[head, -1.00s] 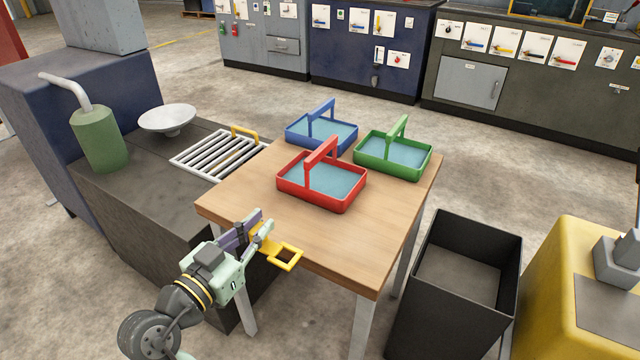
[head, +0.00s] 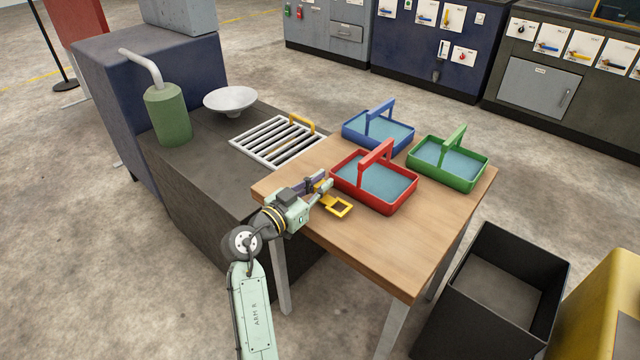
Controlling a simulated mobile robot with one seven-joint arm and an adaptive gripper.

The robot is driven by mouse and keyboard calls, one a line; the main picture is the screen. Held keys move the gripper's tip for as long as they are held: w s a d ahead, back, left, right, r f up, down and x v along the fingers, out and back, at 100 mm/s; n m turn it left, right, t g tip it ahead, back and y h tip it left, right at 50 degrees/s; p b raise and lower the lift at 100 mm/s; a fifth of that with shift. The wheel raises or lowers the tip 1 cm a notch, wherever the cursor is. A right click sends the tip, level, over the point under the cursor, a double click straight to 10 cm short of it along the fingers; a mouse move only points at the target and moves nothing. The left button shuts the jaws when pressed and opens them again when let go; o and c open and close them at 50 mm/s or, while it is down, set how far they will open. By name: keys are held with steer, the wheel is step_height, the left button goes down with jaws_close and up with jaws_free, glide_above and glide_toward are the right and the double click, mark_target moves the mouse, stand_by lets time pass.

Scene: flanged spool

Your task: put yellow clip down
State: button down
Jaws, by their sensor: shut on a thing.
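The yellow clip (head: 340,207) is a small yellow piece with a square open loop. My gripper (head: 323,187) is shut on its narrow end, and the loop sticks out to the lower right. The clip is over the left part of the wooden table (head: 400,248), in front of the red basket. I cannot tell whether it touches the tabletop. The part of the clip between the fingers is mostly hidden.
A red basket (head: 400,203), a blue basket (head: 362,139) and a green basket (head: 470,181) stand at the table's back. The front of the tabletop is bare. A dark open bin (head: 470,325) is at the right. A dark counter with a white rack (head: 252,151) adjoins at left.

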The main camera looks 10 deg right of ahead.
steer(key=shift+f, duration=0.45)
steer(key=shift+f+b, duration=0.25)
steer(key=shift+b, duration=0.05)
steer(key=c, duration=1.6)
jaws_free()
steer(key=shift+c, duration=0.2)
steer(key=shift+r, duration=0.1)
steer(key=shift+r+p, duration=0.25)
steer(key=shift+p, duration=0.15)
steer(key=b+v, duration=0.4)
steer(key=v, duration=0.8)
steer(key=shift+a, duration=0.1)
